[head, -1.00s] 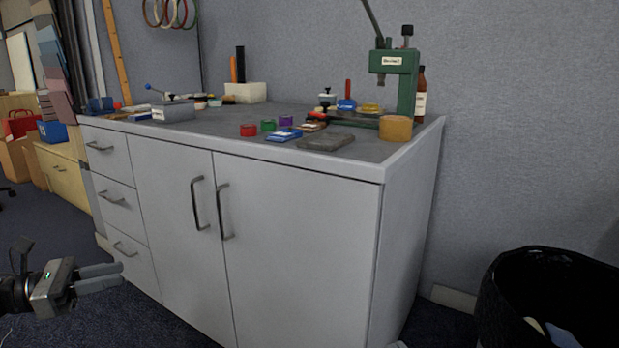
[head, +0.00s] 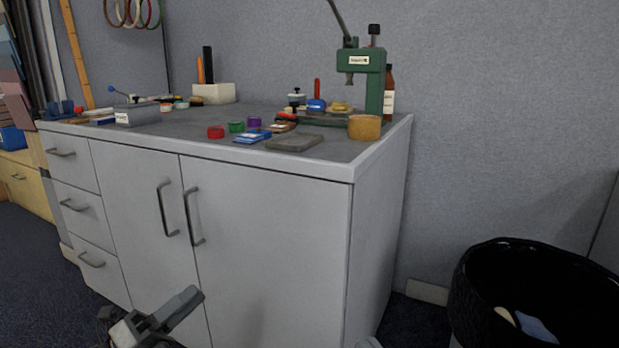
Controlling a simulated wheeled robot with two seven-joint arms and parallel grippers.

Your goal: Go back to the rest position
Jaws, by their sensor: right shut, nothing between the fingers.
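My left gripper (head: 178,314) is low in the head view, in front of the cabinet doors and well below the worktop. Its grey fingers point up and to the right. They lie close together at this angle, so I cannot tell whether they are open or shut. I see nothing held in them. Only a small pale tip of my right gripper (head: 368,343) shows at the bottom edge, near the cabinet's right corner. It is shut and empty, and the rest of it is out of the picture.
A white cabinet (head: 270,240) with a grey worktop fills the middle. On it are a green press (head: 367,65), a tan round block (head: 364,127), a grey slab (head: 294,142), a red tin (head: 215,132) and other small items. A black bin (head: 475,290) stands at the right.

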